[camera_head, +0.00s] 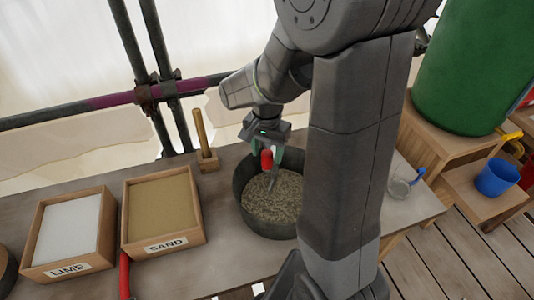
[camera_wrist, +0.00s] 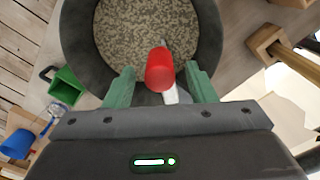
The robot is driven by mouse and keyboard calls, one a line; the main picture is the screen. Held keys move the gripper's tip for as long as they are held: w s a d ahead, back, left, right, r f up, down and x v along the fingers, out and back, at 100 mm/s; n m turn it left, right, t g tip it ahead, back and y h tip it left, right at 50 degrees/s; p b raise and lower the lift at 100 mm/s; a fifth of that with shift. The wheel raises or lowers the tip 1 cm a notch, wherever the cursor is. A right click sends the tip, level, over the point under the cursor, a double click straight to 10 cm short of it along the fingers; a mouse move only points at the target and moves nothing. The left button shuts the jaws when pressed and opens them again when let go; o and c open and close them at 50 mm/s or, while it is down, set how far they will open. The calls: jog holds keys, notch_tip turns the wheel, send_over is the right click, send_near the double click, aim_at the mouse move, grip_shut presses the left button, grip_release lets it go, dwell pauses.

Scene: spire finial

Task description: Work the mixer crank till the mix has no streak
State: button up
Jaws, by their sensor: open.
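The mixer is a dark round tub (camera_head: 241,189) on the bench, holding a speckled grey-tan mix (camera_head: 272,203). In the wrist view the mix (camera_wrist: 140,35) looks mottled with light and dark flecks, and the tub's rim (camera_wrist: 82,55) curves around it. The crank has a red handle (camera_head: 267,160) on a grey rod that reaches down toward the mix. My gripper (camera_head: 267,152) is open above the tub. In the wrist view, its green fingers (camera_wrist: 162,80) stand on either side of the red handle (camera_wrist: 159,70), with gaps visible on both sides.
A lime box (camera_head: 105,238) and a sand box (camera_head: 201,230) stand left of the tub. A wooden stand with an upright handle (camera_head: 201,135) is behind.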

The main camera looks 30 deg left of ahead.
jog(key=shift+f, duration=0.75)
grip_shut()
jog(key=shift+d, duration=0.1)
jog(key=w+d+n+b, duration=0.1)
jog(key=w+d+n, duration=0.4)
jog(key=n, duration=1)
jog(key=shift+w+d+n, duration=0.2)
jog(key=shift+w+n, duration=0.1)
jog(key=shift+w, duration=1.15)
jog(key=shift+w+r, duration=0.1)
